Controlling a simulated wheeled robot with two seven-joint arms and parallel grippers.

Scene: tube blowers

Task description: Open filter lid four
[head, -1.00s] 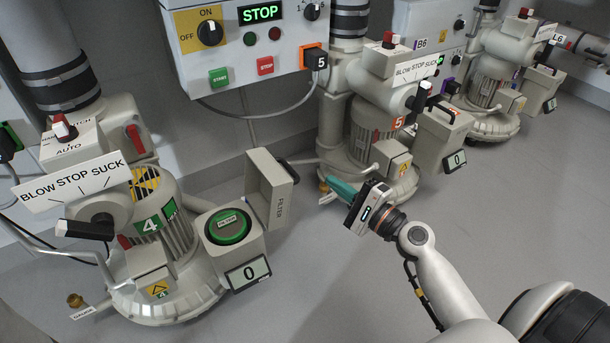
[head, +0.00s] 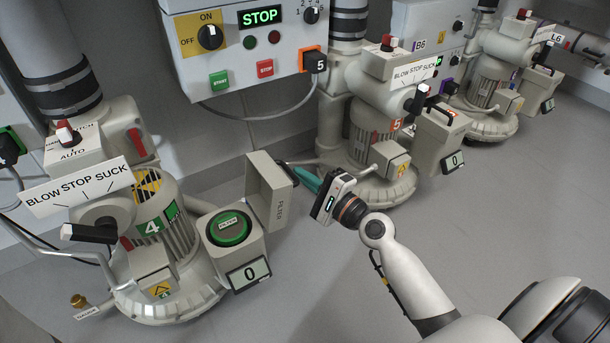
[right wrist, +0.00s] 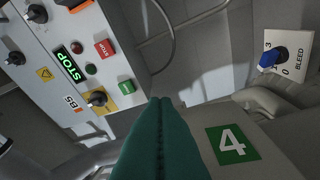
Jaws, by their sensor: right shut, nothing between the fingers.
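Blower four (head: 165,235) stands at the left in the head view, with a green 4 label. Its filter box shows a round green filter (head: 228,228) uncovered. The filter lid (head: 266,192) stands raised at the box's right and back side, with a dark handle on its far edge. My right gripper (head: 300,174) has teal fingers shut and empty, with the tips close to that handle. I cannot tell whether they touch. In the right wrist view the shut fingers (right wrist: 160,101) lie beside a beige surface with a green 4 label (right wrist: 231,144). My left gripper is out of view.
A control box (head: 240,50) showing STOP hangs on the wall above. Blower five (head: 375,140) stands just behind my right gripper, and another blower (head: 490,85) stands farther right. The grey floor (head: 300,290) in front is clear.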

